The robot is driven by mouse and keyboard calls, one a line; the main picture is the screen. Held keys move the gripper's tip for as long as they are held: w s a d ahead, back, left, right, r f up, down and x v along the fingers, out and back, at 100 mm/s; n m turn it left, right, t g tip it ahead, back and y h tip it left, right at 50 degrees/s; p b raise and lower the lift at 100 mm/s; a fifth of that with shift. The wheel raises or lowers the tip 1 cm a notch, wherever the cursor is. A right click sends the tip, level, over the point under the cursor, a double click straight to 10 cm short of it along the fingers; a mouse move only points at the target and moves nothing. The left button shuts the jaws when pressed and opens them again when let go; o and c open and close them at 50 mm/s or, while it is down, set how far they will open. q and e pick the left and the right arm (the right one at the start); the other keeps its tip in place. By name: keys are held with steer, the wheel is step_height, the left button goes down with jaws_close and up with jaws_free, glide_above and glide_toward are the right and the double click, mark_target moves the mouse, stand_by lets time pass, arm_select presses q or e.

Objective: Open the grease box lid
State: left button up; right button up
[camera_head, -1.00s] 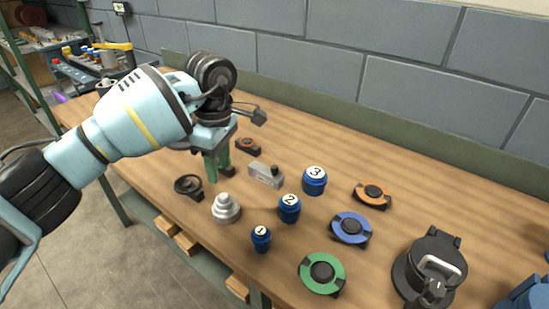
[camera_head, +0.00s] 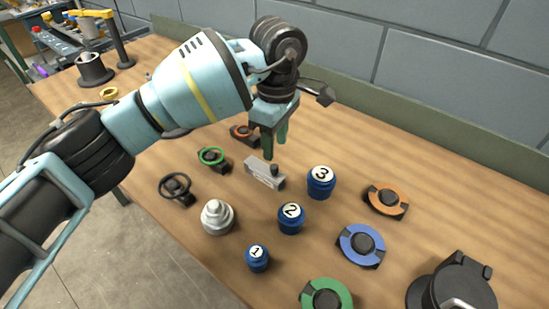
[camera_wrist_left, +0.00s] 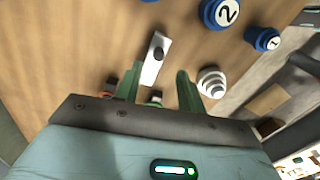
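A small light grey box (camera_head: 262,174) with a black knob on top lies on the workbench. It looks like the grease box, and its top looks shut. My left gripper (camera_head: 275,148) points down just behind this box, its green fingers apart with nothing between them. In the left wrist view the box (camera_wrist_left: 152,68) lies just beyond the gap between the two fingers (camera_wrist_left: 158,78), and its black knob faces the camera. I cannot tell the exact height of the fingertips above the bench. My right gripper is not in view.
Blue numbered canisters 1 (camera_head: 257,259), 2 (camera_head: 291,219) and 3 (camera_head: 321,182) stand right of the box. A stepped silver part (camera_head: 217,217) stands in front. Orange (camera_head: 386,200), blue (camera_head: 361,245) and green (camera_head: 326,297) rings lie right. A black lidded housing (camera_head: 455,290) is at lower right.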

mark_target(274, 166)
arm_select(q)
steer(key=shift+a+f, duration=0.1)
steer(key=shift+f, duration=3.05)
jaws_close()
